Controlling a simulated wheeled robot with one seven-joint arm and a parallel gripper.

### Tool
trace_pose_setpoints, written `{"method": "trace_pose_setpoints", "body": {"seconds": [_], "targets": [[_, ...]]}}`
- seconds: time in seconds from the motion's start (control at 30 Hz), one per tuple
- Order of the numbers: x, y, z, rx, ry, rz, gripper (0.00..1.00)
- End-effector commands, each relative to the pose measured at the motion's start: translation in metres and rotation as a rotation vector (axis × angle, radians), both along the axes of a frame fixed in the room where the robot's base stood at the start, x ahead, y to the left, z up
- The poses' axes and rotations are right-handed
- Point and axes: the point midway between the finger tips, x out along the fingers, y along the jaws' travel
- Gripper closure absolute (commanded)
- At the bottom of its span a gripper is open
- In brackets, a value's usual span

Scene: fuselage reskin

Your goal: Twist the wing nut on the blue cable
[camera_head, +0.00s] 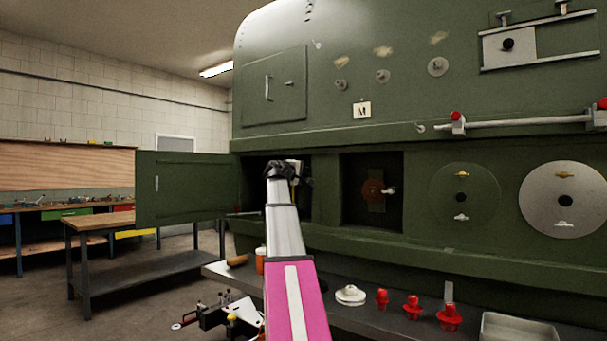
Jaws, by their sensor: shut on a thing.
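My gripper (291,172) is at the end of my outstretched arm, inside the left open bay (312,205) of the green fuselage. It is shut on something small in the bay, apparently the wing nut. My own wrist covers the fingertips and most of what they hold. The blue cable cannot be made out in the dark bay. The bay's door (187,188) hangs open to the left.
A second open bay (357,217) to the right holds a brown round part (373,191). Round covers sit further right. A shelf (375,322) below carries a white disc (350,295), red plugs (412,306) and a metal tray (517,333). A workbench (110,219) stands left.

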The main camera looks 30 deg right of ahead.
Motion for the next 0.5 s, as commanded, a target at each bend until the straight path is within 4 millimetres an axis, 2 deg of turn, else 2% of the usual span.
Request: {"method": "trace_pose_setpoints", "body": {"seconds": [0.5], "targets": [[0.0003, 0.0011, -0.005, 0.19, -0.453, -0.001, 1.0]]}}
